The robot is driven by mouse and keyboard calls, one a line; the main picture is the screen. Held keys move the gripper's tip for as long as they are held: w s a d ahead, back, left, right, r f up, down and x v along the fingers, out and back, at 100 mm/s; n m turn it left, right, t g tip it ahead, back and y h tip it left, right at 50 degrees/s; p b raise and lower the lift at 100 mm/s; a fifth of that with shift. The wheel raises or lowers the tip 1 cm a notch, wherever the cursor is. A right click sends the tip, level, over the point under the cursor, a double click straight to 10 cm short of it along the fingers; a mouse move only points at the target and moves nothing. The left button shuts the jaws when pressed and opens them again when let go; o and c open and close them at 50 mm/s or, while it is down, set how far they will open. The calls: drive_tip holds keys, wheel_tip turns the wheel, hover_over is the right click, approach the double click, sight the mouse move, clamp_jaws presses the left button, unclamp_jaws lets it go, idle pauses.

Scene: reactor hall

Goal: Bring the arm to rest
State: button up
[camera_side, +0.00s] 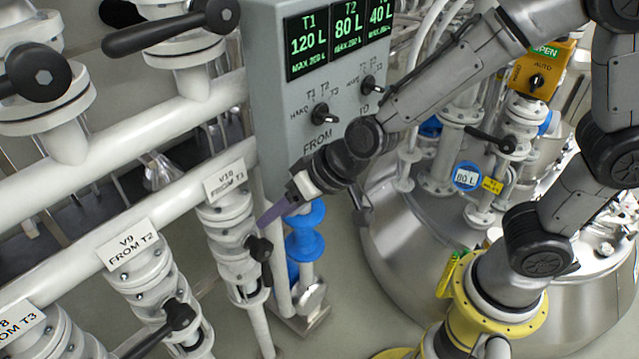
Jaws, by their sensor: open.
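My gripper (268,217) is at the end of my outstretched arm, in the middle of the view. Its purple-grey finger points down and left, close to the black handle (260,250) of the valve labelled V10 FROM T1 (232,215). Nothing shows between the fingers. I cannot tell from this angle whether the finger touches the handle or is a little apart from it. My arm reaches in from the yellow-ringed base at the lower right.
A grey control panel (262,120) with tank readouts and two knobs stands behind my gripper. The V9 FROM T2 valve (150,285) is at the lower left. White pipes (120,145) run along the left. A steel tank (400,260) stands behind my arm, with an orange box (540,72) above.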

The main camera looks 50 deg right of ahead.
drive_tip(key=s+d+r+h, duration=0.1)
drive_tip(key=s+d+r, duration=0.2)
drive_tip(key=s+d, duration=0.3)
drive_tip(key=s+d+r+h, duration=0.1)
drive_tip(key=s+d+r, duration=0.3)
drive_tip(key=s+d, duration=0.2)
drive_tip(key=s+d+r+g+h, duration=0.1)
drive_tip(key=s+d+r, duration=0.2)
drive_tip(key=s+d, duration=0.4)
drive_tip(key=shift+r+n+h, duration=0.15)
drive_tip(key=shift+n+h, duration=0.15)
drive_tip(key=shift+n, duration=0.1)
